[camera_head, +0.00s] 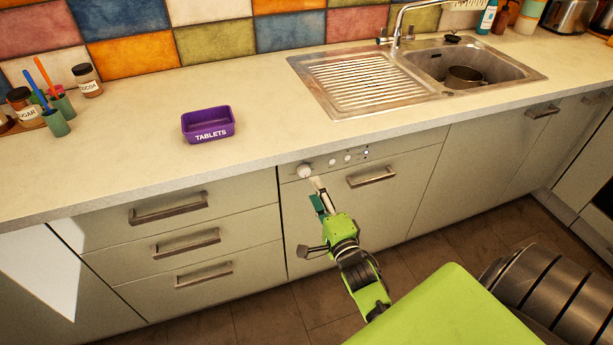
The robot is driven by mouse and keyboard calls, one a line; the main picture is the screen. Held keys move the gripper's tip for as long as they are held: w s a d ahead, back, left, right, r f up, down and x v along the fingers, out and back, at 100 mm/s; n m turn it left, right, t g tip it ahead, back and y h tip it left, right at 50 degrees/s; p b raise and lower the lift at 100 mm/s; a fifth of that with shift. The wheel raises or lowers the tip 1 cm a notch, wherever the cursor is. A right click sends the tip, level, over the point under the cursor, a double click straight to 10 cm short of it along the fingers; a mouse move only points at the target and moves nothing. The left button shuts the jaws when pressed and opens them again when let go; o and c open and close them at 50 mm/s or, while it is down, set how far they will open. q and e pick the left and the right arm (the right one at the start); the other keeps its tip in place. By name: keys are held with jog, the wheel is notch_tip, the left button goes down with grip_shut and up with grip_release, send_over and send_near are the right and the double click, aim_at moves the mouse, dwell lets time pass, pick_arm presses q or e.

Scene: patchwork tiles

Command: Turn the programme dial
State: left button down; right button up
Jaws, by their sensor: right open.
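The programme dial (304,171) is a round pale knob at the left end of the dishwasher's control strip (333,160), just under the worktop edge. Small round buttons sit to its right on the strip. My right gripper (317,188) is just below the dial, its fingertips very close to it; I cannot tell whether they touch it. It is open, with nothing seen between its fingers. My left gripper is not in view.
The dishwasher door has a bar handle (371,177) right of my gripper. Drawers with handles (168,208) are to the left. On the worktop (150,150) stand a purple tablets box (208,124), jars (87,80) and a steel sink (365,82). The floor (260,320) in front shows clear.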

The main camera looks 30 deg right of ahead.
aim_at(305, 173)
jog(key=x, duration=0.7)
jog(key=shift+a, duration=0.1)
jog(key=c, duration=1.1)
